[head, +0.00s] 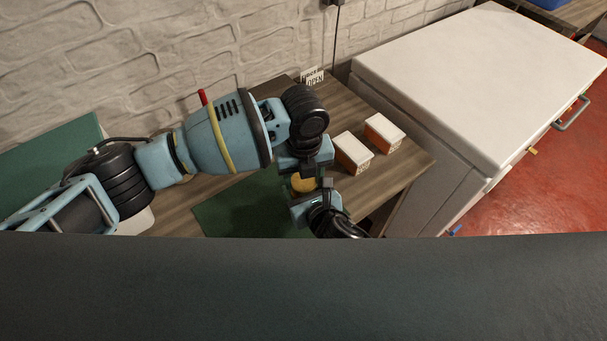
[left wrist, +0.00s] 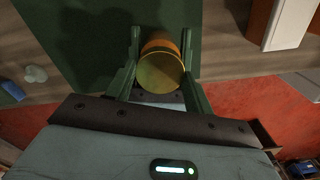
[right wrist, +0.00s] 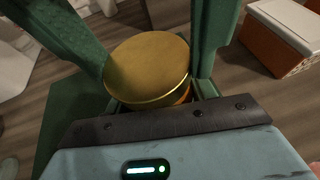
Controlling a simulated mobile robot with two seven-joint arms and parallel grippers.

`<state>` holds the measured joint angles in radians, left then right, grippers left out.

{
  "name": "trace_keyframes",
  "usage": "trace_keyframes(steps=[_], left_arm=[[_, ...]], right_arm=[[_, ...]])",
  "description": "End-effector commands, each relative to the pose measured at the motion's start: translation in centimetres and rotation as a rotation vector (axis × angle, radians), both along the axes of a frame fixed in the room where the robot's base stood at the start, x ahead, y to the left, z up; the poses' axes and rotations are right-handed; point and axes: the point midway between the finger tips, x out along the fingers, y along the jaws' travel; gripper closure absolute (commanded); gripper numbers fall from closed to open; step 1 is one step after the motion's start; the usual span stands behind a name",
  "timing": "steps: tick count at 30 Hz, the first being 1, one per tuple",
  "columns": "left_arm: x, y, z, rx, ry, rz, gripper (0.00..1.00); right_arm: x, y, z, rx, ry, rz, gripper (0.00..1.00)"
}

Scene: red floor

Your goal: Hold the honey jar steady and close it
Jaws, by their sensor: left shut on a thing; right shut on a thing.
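The honey jar's gold lid (head: 302,184) shows between my two grippers over the table in the head view. My left gripper (head: 303,170) is on its far side and my right gripper (head: 314,191) on its near side. In the left wrist view, the fingers flank the lid (left wrist: 161,72), with the orange jar (left wrist: 160,40) showing at its far edge. In the right wrist view, the fingers flank the round lid (right wrist: 148,68), with a strip of orange below it. The lid covers the jar top. Whether each gripper presses on lid or body is unclear.
A green mat (head: 235,208) lies on the wooden table. Two white-topped orange boxes (head: 352,152) (head: 384,133) stand right of the grippers. An open sign (head: 313,77) stands at the brick wall. A white chest (head: 480,70) stands to the right.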

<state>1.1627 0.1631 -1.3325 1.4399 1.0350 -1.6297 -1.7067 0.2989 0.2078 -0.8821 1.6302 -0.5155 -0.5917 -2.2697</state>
Motion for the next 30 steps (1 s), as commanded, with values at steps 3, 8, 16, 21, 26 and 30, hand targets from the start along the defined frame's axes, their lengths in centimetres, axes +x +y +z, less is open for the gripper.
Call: trace_keyframes(steps=[3,8,16,21,26,30], left_arm=[[-0.3,-0.2,-0.4,-0.003,0.007,-0.004,0.69],[-0.3,-0.2,-0.7,-0.003,0.008,-0.004,0.69],[-0.4,-0.2,-1.2,-0.002,0.01,-0.005,0.69],[-0.4,-0.2,-1.3,-0.003,0.009,-0.005,0.39],[-0.3,-0.2,-1.2,-0.003,0.007,-0.004,0.26],[-0.2,-0.2,-1.2,-0.002,0.005,-0.003,0.26]], right_arm=[[0.0,0.0,0.0,0.0,0.001,0.0,0.86],[0.0,0.0,0.0,0.0,0.001,0.0,0.86],[0.0,0.0,0.0,0.0,0.001,0.0,0.86],[0.0,0.0,0.0,0.0,0.0,0.0,1.0],[0.0,0.0,0.0,0.0,0.0,0.0,1.0],[0.0,0.0,0.0,0.0,0.0,0.0,1.0]])
